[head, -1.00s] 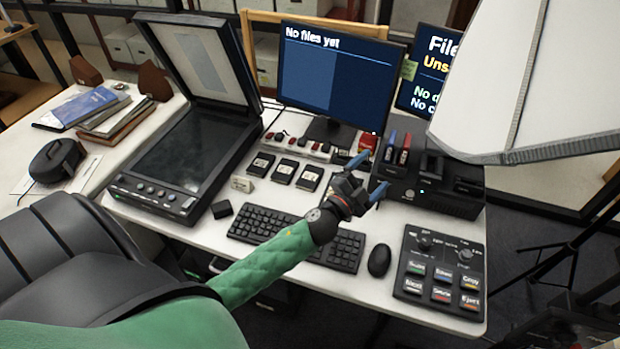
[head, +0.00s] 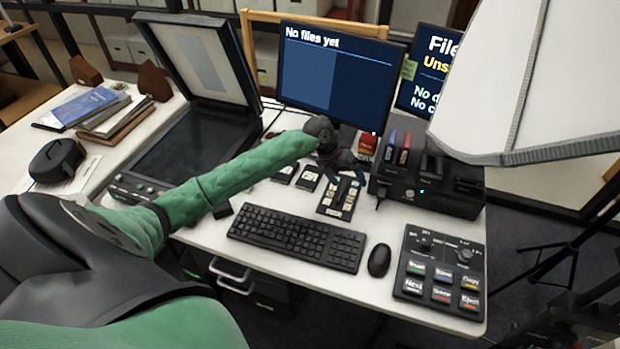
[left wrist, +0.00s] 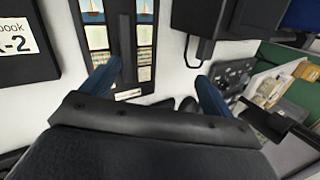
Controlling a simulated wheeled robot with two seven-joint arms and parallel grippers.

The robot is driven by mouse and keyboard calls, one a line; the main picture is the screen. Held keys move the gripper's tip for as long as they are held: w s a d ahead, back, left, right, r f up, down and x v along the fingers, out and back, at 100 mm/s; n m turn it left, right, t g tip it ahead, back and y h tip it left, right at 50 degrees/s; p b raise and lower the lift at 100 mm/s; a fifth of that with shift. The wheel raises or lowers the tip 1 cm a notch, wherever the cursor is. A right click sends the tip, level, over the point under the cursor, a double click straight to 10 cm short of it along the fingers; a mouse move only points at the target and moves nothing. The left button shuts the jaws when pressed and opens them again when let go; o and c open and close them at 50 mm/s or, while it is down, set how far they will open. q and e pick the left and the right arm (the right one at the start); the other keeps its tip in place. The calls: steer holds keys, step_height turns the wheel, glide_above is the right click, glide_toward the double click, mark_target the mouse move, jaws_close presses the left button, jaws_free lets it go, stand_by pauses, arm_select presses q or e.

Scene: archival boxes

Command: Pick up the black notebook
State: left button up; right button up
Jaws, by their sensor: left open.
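A flat black item with a white label (left wrist: 14,40) lies at the left of the left wrist view, cut off by the edge. Its label reads partly "book" and "-2", so it appears to be a notebook. In the head view small black labelled items (head: 309,178) lie behind the keyboard; I cannot tell which is the task's notebook. My left gripper (head: 343,162) is over the table in front of the monitor, and its spread fingers also show in the left wrist view (left wrist: 156,90). It is open and empty. My right gripper is not in view.
A black strip holder with small pictures (head: 340,197) lies below my left gripper. A black dock device (head: 428,185) stands to the right. The keyboard (head: 297,237), mouse (head: 379,261) and button panel (head: 443,269) are in front. The scanner (head: 190,150) is at left.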

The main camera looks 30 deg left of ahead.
mark_target(309, 177)
arm_select(q)
steer(key=a+y, duration=0.1)
steer(key=a, duration=0.3)
steer(key=a+n+g+y, duration=0.1)
steer(key=a+y, duration=0.1)
steer(key=a, duration=0.3)
steer(key=a+r+g+y, duration=0.1)
steer(key=a+y, duration=0.1)
steer(key=a, duration=0.2)
steer(key=shift+w+a+r, duration=0.1)
steer(key=shift+w+a, duration=0.25)
steer(key=shift+f, duration=0.2)
steer(key=shift+f+p, duration=0.5)
steer(key=shift+f, duration=0.65)
steer(key=f+p, duration=0.2)
steer(key=f, duration=0.1)
steer(key=shift+s+a+f+p, duration=0.1)
steer(key=shift+s+f+p, duration=0.1)
steer(key=shift+p, duration=0.2)
steer(key=shift+f, duration=0.8)
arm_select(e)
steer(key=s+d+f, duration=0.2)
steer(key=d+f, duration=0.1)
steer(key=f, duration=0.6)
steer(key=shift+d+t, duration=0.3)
arm_select(q)
steer(key=shift+c, duration=0.5)
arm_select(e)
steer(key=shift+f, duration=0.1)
